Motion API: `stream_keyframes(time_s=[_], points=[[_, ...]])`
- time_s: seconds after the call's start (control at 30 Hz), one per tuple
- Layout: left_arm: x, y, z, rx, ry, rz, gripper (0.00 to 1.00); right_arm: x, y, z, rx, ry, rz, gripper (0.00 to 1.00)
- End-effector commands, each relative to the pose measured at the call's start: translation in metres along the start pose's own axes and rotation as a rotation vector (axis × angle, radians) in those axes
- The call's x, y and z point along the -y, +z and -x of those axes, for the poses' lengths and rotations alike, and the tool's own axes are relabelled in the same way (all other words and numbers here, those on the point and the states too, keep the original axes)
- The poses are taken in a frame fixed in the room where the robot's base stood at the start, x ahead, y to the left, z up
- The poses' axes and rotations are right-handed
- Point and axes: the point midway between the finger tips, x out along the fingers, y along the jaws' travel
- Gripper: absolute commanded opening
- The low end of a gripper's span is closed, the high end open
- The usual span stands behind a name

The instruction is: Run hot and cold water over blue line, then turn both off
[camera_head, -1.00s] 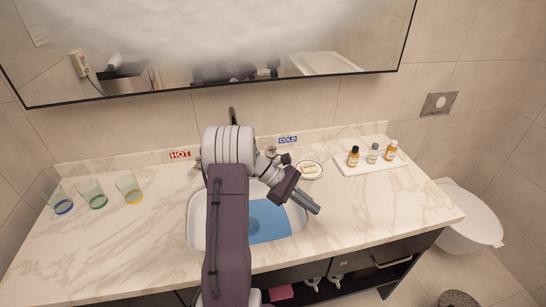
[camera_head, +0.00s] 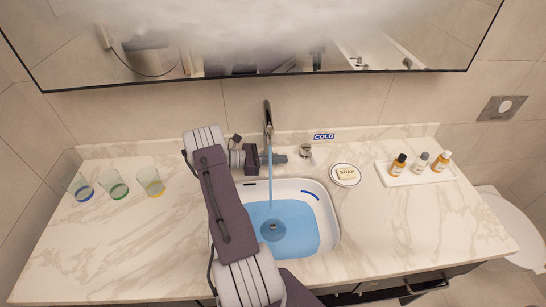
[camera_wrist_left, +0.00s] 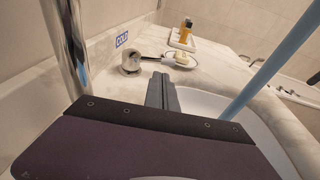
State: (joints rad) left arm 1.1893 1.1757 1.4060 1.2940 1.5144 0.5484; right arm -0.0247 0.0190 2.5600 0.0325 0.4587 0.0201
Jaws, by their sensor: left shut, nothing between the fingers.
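The faucet (camera_head: 267,118) stands behind the sink, and a blue water stream (camera_head: 270,185) falls from it into the basin. The white sink (camera_head: 330,238) holds blue water (camera_head: 295,235), and a dark blue line (camera_head: 310,196) shows on its right rear wall, above the water. The cold handle (camera_head: 306,151) stands right of the faucet, below the COLD label (camera_head: 324,137); it also shows in the left wrist view (camera_wrist_left: 131,61). My left gripper (camera_head: 281,159) is shut and empty, pointing right, between faucet and cold handle, apart from the handle. My left arm hides the hot handle and its label.
A soap dish (camera_head: 345,175) sits right of the sink. A white tray (camera_head: 415,177) with small bottles (camera_head: 421,162) stands farther right. Three glasses (camera_head: 113,184) stand at the left. The counter's front right is clear. A mirror (camera_head: 330,45) hangs above.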

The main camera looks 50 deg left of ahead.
Motion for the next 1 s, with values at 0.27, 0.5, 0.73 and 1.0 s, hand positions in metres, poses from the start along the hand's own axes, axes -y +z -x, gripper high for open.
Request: stream_keyframes(time_s=[0.27, 0.5, 0.73, 1.0], points=[[0.001, 0.002, -0.058, -0.001, -0.003, 0.0, 0.0, 0.0, -0.001, 0.01, 0.0, 0.0, 0.0, 0.36], [0.0, 0.0, -0.081, -0.001, 0.0, -0.001, 0.0, 0.0, -0.001, 0.013, 0.0, 0.0, 0.0, 0.36], [0.0, 0.0, -0.084, -0.001, 0.0, -0.001, 0.0, 0.0, -0.001, 0.013, 0.0, 0.0, 0.0, 0.36], [0.005, 0.0, -0.095, -0.001, -0.003, 0.0, 0.0, 0.0, -0.001, 0.007, 0.0, 0.0, 0.0, 0.36]])
